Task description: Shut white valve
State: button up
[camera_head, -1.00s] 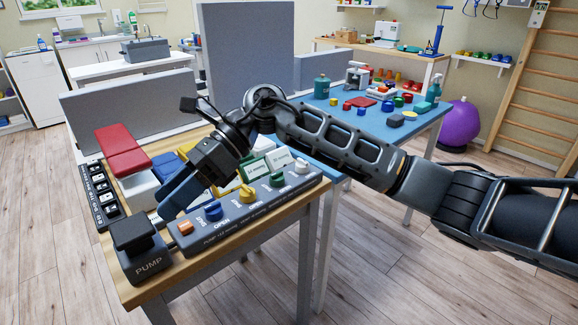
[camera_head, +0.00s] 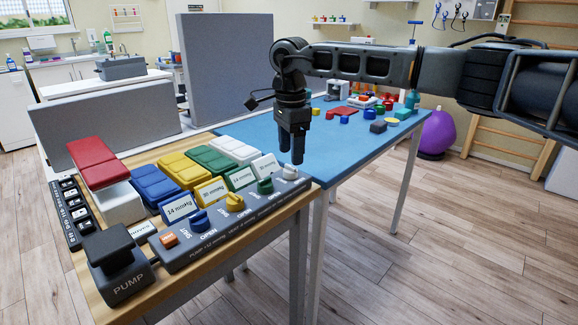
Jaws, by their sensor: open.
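The white valve (camera_head: 290,173) is the rightmost knob on the grey control panel (camera_head: 240,224). Which way its handle points is too small to tell. My gripper (camera_head: 291,157) points straight down with its two dark fingers slightly apart and empty. Its tips appear just above or behind the white valve; contact cannot be told. To the left along the panel are the green valve (camera_head: 265,186), the yellow valve (camera_head: 235,202) and the blue valve (camera_head: 199,219). "SHUT" and "OPEN" markings show beside some knobs.
A black PUMP block (camera_head: 118,266) and an orange button (camera_head: 168,239) are at the panel's left. Label cards and coloured cushions stand behind the knobs, with a white one (camera_head: 233,149) near my gripper. A blue table (camera_head: 265,133) with small items lies beyond.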

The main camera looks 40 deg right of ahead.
aim_at(290, 166)
jog(key=shift+f, duration=2.35)
jog(key=c, duration=1.1)
